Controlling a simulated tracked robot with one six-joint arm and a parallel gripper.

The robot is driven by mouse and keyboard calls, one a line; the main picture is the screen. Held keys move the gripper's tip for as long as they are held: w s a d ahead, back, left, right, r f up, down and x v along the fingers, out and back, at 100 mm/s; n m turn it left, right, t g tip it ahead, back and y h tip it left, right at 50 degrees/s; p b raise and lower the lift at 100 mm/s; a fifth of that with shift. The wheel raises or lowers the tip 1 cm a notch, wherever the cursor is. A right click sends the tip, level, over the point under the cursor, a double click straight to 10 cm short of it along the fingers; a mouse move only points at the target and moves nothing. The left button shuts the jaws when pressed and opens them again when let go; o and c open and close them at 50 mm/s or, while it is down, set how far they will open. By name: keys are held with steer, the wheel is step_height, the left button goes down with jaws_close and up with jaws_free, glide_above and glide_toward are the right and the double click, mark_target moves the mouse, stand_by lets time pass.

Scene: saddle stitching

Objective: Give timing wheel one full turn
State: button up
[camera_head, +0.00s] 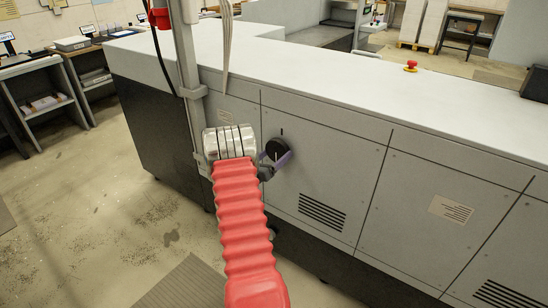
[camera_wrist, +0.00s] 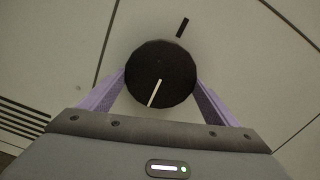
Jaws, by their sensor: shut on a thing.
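The timing wheel (camera_wrist: 160,70) is a round black knob with a white pointer line on its face. In the wrist view the pointer is at the lower part of the knob, tilted slightly. A short black mark (camera_wrist: 182,28) is on the panel just above it and to the right. My gripper (camera_wrist: 160,88) has its purple fingers on both sides of the knob and is shut on it. In the head view the knob (camera_head: 276,149) is on the grey machine's front panel, with my gripper (camera_head: 281,160) at it and partly hiding it.
The grey machine (camera_head: 330,75) has a long white top with a red emergency button (camera_head: 410,66) on it. A vent grille (camera_head: 322,212) is below right of the knob. A vertical post (camera_head: 187,60) is left of the knob. Open floor is at the left.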

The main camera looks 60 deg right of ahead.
steer(key=shift+f, duration=0.3)
steer(key=shift+a, duration=0.1)
steer(key=o, duration=0.8)
steer(key=shift+w, duration=0.1)
steer(key=shift+c, duration=0.2)
steer(key=shift+o, duration=1.2)
steer(key=shift+r, duration=0.1)
steer(key=w+a, duration=0.2)
steer(key=a, duration=1.1)
steer(key=shift+a, duration=0.25)
steer(key=shift+w, duration=0.1)
